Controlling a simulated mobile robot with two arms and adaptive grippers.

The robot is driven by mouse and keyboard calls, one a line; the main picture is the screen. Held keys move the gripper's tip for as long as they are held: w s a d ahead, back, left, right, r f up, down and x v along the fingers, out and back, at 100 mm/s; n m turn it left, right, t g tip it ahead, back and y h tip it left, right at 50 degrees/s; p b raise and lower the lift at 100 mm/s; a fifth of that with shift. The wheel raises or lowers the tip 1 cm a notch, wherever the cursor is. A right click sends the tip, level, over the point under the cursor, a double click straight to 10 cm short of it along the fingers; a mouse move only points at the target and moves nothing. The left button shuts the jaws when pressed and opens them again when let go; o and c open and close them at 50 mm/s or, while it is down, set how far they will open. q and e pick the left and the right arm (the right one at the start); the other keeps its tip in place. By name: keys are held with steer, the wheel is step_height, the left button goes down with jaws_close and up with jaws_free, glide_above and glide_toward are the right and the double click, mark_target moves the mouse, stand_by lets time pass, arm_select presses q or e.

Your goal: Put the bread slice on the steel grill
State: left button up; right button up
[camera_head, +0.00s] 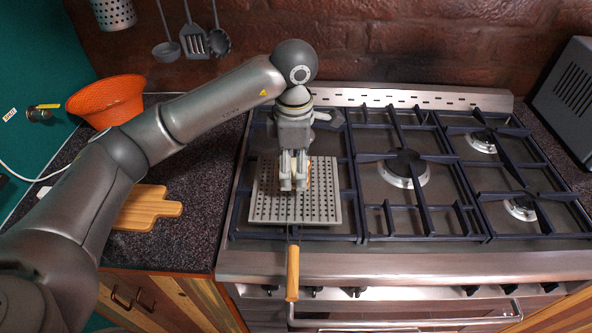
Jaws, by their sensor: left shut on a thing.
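The steel grill (325,205) is a perforated square plate with a wooden handle (292,272) that points to the front. It lies on the left part of the stove. My left gripper (293,186) points down over the middle of the grill and is shut on the bread slice (308,174). Only a thin orange-brown edge of the slice shows beside the fingers; the rest is hidden. I cannot tell whether the slice touches the plate. My right gripper is not in view.
The stove's dark grates (424,205) stand right of the grill. A wooden cutting board (146,207) lies on the left counter, partly behind my left arm. An orange bowl (106,97) stands behind it. A grey appliance (566,100) is at the far right. Utensils hang on the brick wall.

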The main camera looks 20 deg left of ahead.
arm_select(q)
steer(key=shift+w+f, duration=0.4)
steer(key=shift+f, duration=0.05)
steer(key=f, duration=0.1)
steer(key=f+p, duration=0.2)
steer(key=shift+w, duration=0.25)
steer(key=shift+f, duration=0.35)
steer(key=shift+f, duration=0.2)
steer(key=o, duration=0.8)
steer(key=shift+c, duration=0.2)
steer(key=shift+r, duration=0.15)
